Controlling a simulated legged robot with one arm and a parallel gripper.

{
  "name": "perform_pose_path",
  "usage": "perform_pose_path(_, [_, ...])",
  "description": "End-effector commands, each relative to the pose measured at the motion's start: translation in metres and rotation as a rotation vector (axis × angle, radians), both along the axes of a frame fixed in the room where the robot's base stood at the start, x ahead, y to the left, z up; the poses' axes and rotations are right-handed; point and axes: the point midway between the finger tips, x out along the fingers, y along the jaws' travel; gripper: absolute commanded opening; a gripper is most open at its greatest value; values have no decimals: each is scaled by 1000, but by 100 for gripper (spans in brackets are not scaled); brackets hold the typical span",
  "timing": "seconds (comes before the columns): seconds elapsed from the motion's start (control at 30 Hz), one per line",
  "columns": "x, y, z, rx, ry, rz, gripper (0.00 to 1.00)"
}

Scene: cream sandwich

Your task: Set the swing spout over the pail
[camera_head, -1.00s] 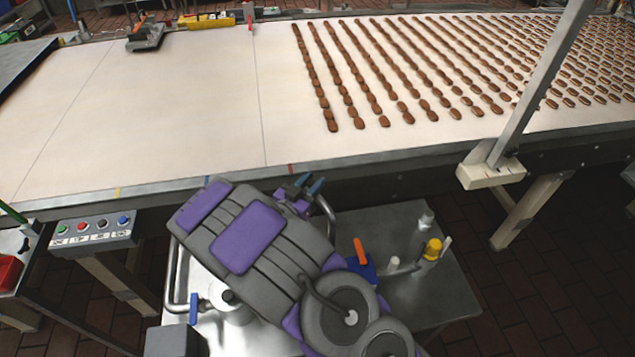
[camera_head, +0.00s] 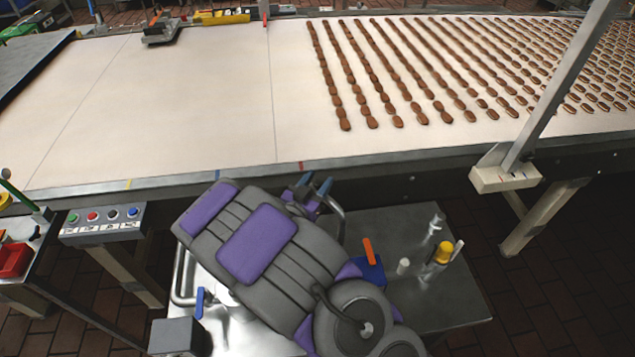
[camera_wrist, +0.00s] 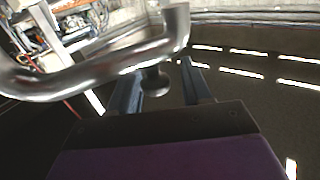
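The swing spout is a bent, shiny metal pipe (camera_wrist: 95,68) crossing the upper left of the wrist view, with its end turned up near the top middle. A small knob (camera_wrist: 155,82) hangs below it. My gripper (camera_wrist: 160,80) has its two dark fingers apart, with the knob between them; I cannot tell whether either finger touches it. In the head view my gripper (camera_head: 312,186) is beside the bent pipe (camera_head: 339,222), partly hidden behind my arm. I cannot make out a pail in either view.
A steel table (camera_head: 440,290) below my arm carries a blue block with an orange lever (camera_head: 370,268) and a yellow-capped fitting (camera_head: 442,253). A conveyor (camera_head: 200,110) with rows of brown biscuits runs behind. A button box (camera_head: 103,222) stands at the left.

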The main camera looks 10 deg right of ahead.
Motion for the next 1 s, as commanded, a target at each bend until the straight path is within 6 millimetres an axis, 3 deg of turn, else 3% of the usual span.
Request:
perform_pose_path(0.47, [-10, 6, 1, 1, -1, 1, 53])
perform_pose_path(1.0, [-72, 55, 0, 1, 3, 2, 53])
